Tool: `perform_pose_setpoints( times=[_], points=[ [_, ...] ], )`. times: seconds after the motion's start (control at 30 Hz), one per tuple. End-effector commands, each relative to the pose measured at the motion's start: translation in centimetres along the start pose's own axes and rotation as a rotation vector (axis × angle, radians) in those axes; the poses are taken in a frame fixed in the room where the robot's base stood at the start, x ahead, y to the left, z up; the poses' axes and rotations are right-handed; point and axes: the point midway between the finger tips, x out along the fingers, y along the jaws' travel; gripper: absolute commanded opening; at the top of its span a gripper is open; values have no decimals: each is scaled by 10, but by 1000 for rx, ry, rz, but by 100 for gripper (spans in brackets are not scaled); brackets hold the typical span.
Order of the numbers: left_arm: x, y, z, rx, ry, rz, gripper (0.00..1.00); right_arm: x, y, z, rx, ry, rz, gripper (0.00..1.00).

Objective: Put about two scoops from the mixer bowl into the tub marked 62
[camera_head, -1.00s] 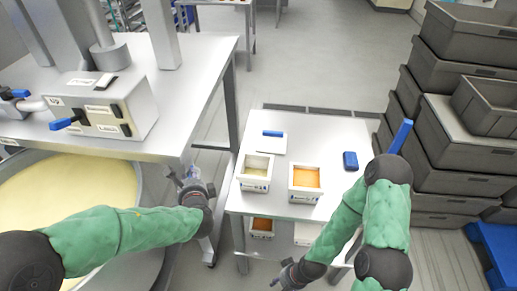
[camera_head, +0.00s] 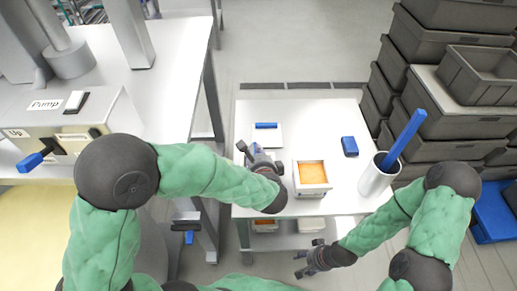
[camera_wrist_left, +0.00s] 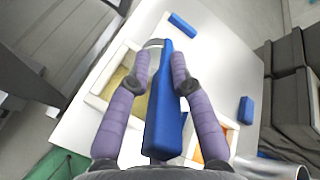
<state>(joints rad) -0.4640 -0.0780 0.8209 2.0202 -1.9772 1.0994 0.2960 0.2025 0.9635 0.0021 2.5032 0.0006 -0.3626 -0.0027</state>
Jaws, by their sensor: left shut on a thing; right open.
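My left gripper (camera_head: 262,158) is over the small table. In the left wrist view its fingers (camera_wrist_left: 165,75) are shut on the blue handle of a scoop (camera_wrist_left: 165,118), whose grey end shows beyond them. A white tub with pale yellow filling (camera_wrist_left: 122,74) lies below the scoop; my arm hides it in the head view. A white tub with orange filling (camera_head: 311,173) stands to the right of the gripper. The tubs' markings cannot be read. The mixer bowl's pale yellow mass (camera_head: 25,235) shows at far left, partly behind my arm. My right gripper (camera_head: 306,262) is open and empty before the table.
Grey crates (camera_head: 455,90) are stacked at right. A steel bench (camera_head: 175,60) stands at left.

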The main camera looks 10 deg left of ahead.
Motion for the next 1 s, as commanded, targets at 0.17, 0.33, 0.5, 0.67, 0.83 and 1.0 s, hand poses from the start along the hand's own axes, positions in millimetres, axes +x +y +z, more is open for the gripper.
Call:
perform_pose_setpoints(
  times=[0.17, 0.33, 0.5, 0.67, 0.83, 1.0],
  points=[
    [-4, -2, 1, -1, 1, 27, 0, -11, -4, 1, 0, -1, 0, 55],
    [-2, -7, 4, 3, 25, 66, 0, -30, -11, 2, 0, -1, 0, 55],
    [0, -11, 6, 7, 52, 110, 0, -50, -18, 2, 0, -1, 0, 55],
    [3, -13, 8, 11, 78, 152, 0, -68, -24, 3, 0, -1, 0, 55],
    [6, -16, 9, 14, 104, 196, 0, -87, -31, 4, 0, -1, 0, 55],
    [9, -19, 11, 18, 130, 239, 0, -106, -38, 4, 0, -1, 0, 55]
  ],
)
